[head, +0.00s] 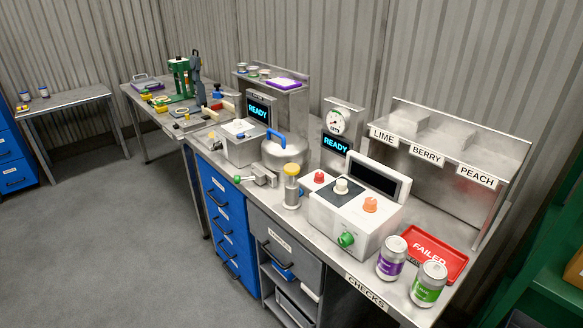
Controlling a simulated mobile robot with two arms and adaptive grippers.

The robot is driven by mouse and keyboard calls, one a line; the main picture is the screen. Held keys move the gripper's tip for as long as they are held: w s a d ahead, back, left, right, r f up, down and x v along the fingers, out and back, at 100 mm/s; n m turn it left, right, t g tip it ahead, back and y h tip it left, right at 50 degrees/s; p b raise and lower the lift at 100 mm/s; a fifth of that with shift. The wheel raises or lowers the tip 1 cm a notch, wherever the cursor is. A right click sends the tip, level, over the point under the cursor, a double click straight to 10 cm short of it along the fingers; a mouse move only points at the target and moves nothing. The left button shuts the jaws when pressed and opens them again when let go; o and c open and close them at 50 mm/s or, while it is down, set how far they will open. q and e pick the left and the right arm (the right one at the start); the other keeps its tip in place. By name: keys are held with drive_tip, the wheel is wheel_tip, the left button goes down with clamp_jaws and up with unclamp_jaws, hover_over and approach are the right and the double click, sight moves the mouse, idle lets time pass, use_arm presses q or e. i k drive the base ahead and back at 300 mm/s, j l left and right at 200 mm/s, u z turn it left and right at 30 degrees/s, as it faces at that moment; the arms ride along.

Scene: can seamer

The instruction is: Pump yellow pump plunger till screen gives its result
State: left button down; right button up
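The yellow pump plunger (291,169) tops a small upright metal pump cylinder (291,192) near the front edge of the metal bench. Right of the pump stands a white control box (328,217) with a dark, blank screen (373,180). Behind the pump, a screen (335,144) below a round gauge (336,121) reads READY in blue. Another screen (258,109) further left also reads READY. I cannot tell which screen belongs to the pump. Neither of my grippers is in view.
A domed metal vessel with a blue handle (276,136) stands behind the pump, and a small clamp-like fitting (259,175) is left of it. Two cans (391,258) and a red FAILED tray (433,252) occupy the right end. Grey floor (110,235) is open at left.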

sight(292, 169)
drive_tip(key=i+j, duration=0.2)
drive_tip(key=j, duration=0.15)
drive_tip(key=i+j, duration=0.2)
drive_tip(key=j, duration=0.15)
drive_tip(key=i+j, duration=0.2)
drive_tip(key=j, duration=0.2)
drive_tip(key=i+j, duration=0.2)
drive_tip(key=j, duration=0.15)
drive_tip(key=i+j+z, duration=0.1)
drive_tip(key=j, duration=0.25)
drive_tip(key=i, duration=0.1)
